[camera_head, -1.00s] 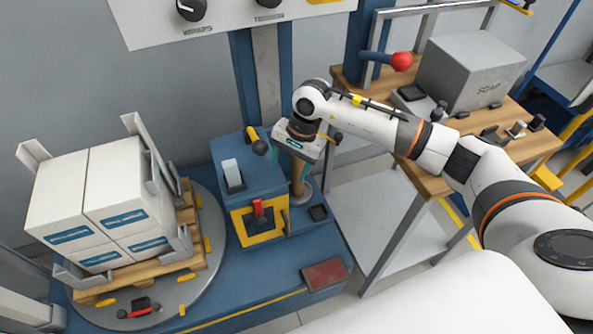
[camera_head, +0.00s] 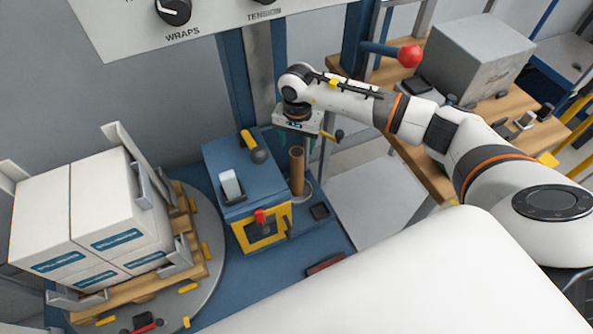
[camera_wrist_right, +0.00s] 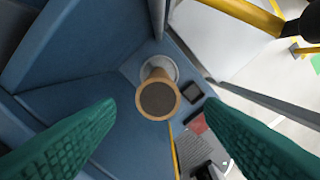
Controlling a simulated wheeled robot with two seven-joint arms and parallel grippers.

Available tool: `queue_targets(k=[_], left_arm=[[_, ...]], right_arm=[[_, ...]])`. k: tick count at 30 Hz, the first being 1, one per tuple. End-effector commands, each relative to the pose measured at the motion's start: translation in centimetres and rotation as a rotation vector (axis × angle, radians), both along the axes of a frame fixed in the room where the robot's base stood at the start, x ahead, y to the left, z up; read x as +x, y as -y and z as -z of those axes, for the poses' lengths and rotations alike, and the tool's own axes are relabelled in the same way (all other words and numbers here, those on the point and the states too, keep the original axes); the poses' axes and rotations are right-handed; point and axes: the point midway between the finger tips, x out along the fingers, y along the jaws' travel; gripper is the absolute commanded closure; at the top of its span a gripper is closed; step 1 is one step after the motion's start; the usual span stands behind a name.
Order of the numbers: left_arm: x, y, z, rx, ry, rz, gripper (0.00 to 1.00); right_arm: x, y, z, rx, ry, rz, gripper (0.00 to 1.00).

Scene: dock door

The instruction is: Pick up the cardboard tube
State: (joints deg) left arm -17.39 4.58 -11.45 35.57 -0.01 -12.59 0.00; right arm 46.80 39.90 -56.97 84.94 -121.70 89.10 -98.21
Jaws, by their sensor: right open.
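The brown cardboard tube (camera_head: 297,172) stands upright in a pale round holder (camera_head: 302,192) on the blue base, right of the blue control box. In the right wrist view the tube's dark round end (camera_wrist_right: 158,99) with its tan rim faces the camera. It shows between and beyond the two green fingers of my right gripper (camera_wrist_right: 165,125), which are wide apart and empty. In the head view my right gripper (camera_head: 304,140) hangs just above the tube's top, its fingers partly hidden by the wrist. My left gripper is not in view.
A blue box (camera_head: 240,165) with a red switch (camera_head: 259,216) stands close to the left of the tube. White boxes (camera_head: 100,205) sit on a pallet on a turntable at left. A wooden bench (camera_head: 405,150) with a grey box (camera_head: 478,65) stands at right.

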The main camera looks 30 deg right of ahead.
Motion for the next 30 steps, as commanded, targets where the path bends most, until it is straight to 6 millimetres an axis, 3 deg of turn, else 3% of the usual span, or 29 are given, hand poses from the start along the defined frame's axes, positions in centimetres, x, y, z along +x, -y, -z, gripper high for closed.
queue_targets(k=[4, 8, 16, 25, 30], left_arm=[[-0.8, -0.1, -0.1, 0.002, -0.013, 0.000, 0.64], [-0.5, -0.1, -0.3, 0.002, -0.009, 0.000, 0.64], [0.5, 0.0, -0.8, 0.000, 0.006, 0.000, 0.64], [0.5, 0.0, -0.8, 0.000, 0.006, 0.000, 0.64], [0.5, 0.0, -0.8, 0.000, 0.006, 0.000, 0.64]], right_arm=[[0.0, 0.0, 1.3, 0.001, 0.001, 0.001, 0.37], [0.0, -0.1, 2.3, 0.001, -0.001, 0.001, 0.37], [0.0, -0.1, 6.2, 0.001, 0.000, 0.001, 0.37], [0.1, 0.0, 6.7, 0.001, 0.002, 0.000, 0.37], [0.1, 0.0, 6.6, 0.001, 0.002, 0.001, 0.65]])
